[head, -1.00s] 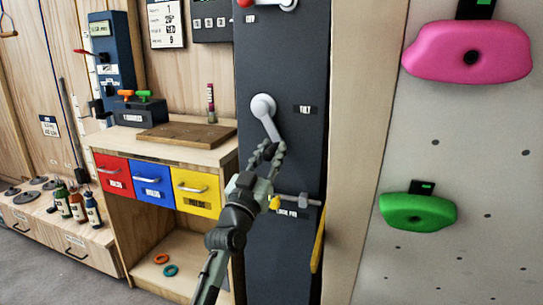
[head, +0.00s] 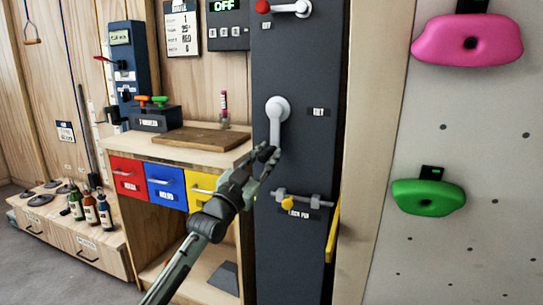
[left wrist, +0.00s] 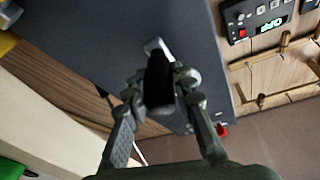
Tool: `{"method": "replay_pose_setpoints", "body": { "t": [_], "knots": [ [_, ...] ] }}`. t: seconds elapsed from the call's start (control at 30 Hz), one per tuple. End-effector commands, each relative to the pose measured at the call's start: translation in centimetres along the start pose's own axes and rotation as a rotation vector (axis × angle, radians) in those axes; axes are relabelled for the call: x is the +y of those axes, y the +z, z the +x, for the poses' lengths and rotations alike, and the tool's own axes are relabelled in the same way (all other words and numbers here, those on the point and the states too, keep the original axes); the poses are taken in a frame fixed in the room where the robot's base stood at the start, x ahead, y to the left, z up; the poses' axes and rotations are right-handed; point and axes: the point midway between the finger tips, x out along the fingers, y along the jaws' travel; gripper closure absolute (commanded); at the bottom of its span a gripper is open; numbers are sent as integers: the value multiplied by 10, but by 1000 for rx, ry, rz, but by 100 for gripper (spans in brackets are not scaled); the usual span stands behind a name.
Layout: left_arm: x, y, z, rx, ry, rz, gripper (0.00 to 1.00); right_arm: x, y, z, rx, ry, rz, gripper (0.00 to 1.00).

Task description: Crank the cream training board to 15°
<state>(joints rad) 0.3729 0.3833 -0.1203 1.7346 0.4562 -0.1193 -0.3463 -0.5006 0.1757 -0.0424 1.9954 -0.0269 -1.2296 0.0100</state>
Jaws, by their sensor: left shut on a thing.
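A white crank (head: 278,112) labelled TILT is mounted on a dark upright panel (head: 300,75). Its arm hangs about straight down. My left gripper (head: 266,158) is at the lower end of that arm. In the left wrist view, my left gripper (left wrist: 160,88) is shut around the crank's black grip (left wrist: 158,75), with the pale crank arm just beyond it. The fingers hide part of the grip. The pale training board (head: 480,250) stands at the right with a pink hold (head: 468,40) and a green hold (head: 428,196). I cannot read its angle. My right gripper is not in view.
A lock pin (head: 303,200) with a yellow knob (head: 287,203) sits below the crank. A red-knobbed lever (head: 285,8) is above it. A display (head: 226,8) reads OFF. A drawer bench (head: 175,150) stands left of the panel.

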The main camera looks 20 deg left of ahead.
Motion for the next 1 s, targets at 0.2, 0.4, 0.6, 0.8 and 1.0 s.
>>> {"method": "replay_pose_setpoints", "body": {
  "t": [0.2,0.4,0.6,0.8,1.0],
  "knots": [
    [3,0,0,1,6,-9,100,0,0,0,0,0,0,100],
    [5,-1,0,3,8,-10,100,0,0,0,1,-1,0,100],
    [5,-2,1,5,8,-9,56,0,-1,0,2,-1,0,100],
    [4,-2,1,4,6,-6,54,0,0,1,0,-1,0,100],
    [3,-1,-6,4,6,-6,54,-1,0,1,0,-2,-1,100]
  ]
}}
